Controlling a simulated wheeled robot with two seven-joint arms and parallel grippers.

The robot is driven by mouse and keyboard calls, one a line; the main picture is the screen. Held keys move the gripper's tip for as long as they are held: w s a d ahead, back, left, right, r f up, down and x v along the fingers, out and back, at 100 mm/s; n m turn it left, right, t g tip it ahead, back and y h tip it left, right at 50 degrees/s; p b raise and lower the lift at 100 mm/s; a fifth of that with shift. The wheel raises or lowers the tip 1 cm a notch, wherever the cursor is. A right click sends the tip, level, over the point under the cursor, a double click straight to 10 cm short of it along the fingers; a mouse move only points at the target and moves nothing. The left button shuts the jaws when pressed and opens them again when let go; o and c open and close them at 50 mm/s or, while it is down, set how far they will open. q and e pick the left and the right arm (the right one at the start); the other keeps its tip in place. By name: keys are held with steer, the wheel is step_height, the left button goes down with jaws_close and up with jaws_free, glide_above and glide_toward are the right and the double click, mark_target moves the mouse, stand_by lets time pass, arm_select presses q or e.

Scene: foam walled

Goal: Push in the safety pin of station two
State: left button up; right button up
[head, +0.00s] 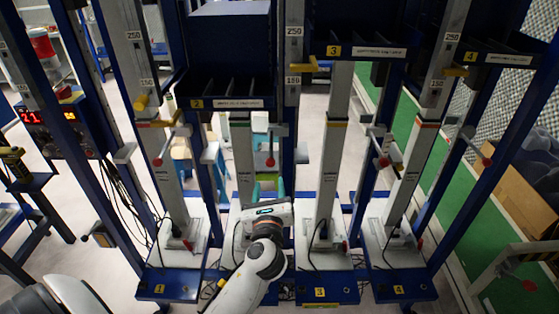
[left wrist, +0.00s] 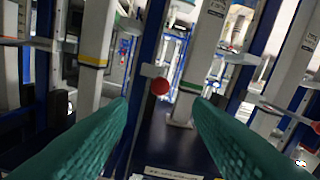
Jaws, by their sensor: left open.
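Station two's column (head: 243,165) stands behind my left arm, with its blue tray (head: 197,103) labelled 2 above. A red ball knob (head: 270,162) hangs on a grey bracket right of this column; I cannot tell for certain whether it is the safety pin. My left gripper (head: 268,190) is open and empty, its teal fingers pointing toward the knob from below. In the left wrist view the red knob (left wrist: 160,87) shows ahead, centred between the fingertips (left wrist: 161,105) and apart from them. My arm hides part of station two's base. My right gripper is not in view.
Station one's column (head: 165,175) stands left; station three's (head: 332,150) and station four's (head: 408,170) stand right. Blue uprights, hanging cables and similar red knobs (head: 383,162) crowd the sides. A red-digit display (head: 48,117) is at far left. Gaps between columns are narrow.

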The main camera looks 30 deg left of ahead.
mark_target(270, 165)
arm_select(q)
steer(key=p+x, duration=0.1)
steer(key=x, duration=0.9)
steer(key=shift+w+a, duration=0.15)
steer(key=shift+w, duration=0.1)
jaws_close()
